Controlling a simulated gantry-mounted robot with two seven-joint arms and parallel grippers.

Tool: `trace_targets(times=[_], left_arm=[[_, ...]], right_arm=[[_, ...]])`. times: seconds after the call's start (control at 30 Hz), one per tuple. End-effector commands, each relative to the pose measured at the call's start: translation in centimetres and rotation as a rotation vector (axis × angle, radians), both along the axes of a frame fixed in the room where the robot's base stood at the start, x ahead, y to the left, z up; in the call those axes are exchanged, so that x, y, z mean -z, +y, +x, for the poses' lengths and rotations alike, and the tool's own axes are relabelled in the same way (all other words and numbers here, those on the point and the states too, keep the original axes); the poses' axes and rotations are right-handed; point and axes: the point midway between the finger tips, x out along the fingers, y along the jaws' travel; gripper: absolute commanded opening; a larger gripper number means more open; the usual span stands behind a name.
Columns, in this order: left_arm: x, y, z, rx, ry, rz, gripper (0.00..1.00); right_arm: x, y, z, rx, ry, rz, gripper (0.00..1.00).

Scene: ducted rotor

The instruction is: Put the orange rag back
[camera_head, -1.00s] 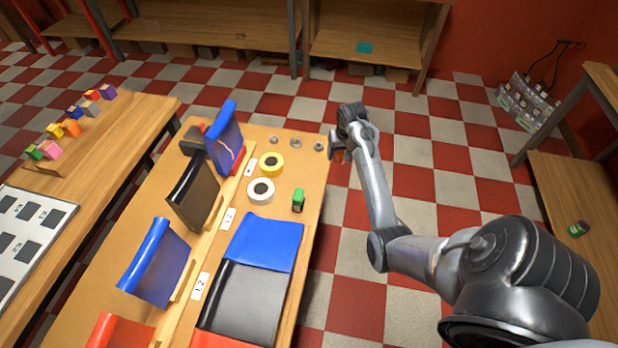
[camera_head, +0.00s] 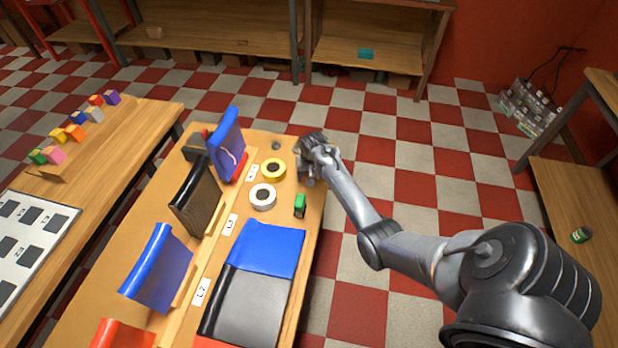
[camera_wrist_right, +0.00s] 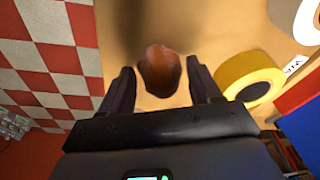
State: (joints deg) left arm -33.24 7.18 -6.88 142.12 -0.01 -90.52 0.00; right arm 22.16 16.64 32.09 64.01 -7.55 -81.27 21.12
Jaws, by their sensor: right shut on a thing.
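An orange-brown rag (camera_wrist_right: 160,70) shows bunched between the two fingers of my right gripper (camera_wrist_right: 160,92) in the right wrist view. The fingers stand on either side of it, and the gripper is shut on it. In the head view my right gripper (camera_head: 308,180) is over the far right part of the wooden workbench (camera_head: 314,205); the rag is hidden there by the hand. Bare bench top lies beneath the rag in the wrist view, and I cannot tell the height between them. My left gripper is not in view.
A yellow tape roll (camera_head: 273,169), a white tape roll (camera_head: 263,197) and a green item (camera_head: 300,205) lie close to my right gripper. Blue and black panels (camera_head: 200,190) stand along the bench's middle. Checkered floor (camera_head: 400,170) is open to the right.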

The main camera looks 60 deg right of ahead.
Motion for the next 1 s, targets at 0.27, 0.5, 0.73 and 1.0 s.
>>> trace_targets(times=[0.27, 0.5, 0.73, 1.0], left_arm=[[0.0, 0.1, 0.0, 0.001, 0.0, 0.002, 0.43], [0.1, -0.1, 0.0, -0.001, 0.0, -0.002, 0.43], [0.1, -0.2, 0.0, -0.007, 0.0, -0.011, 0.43], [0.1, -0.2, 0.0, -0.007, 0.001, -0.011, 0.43]], right_arm=[[1.9, 0.0, 0.0, 0.0, -0.001, -0.001, 0.34], [1.9, 0.0, 0.0, 0.0, -0.001, -0.001, 0.34], [2.1, 0.0, 0.0, -0.001, 0.0, 0.0, 0.83], [2.1, 0.0, 0.0, 0.0, 0.0, 0.0, 0.88]])
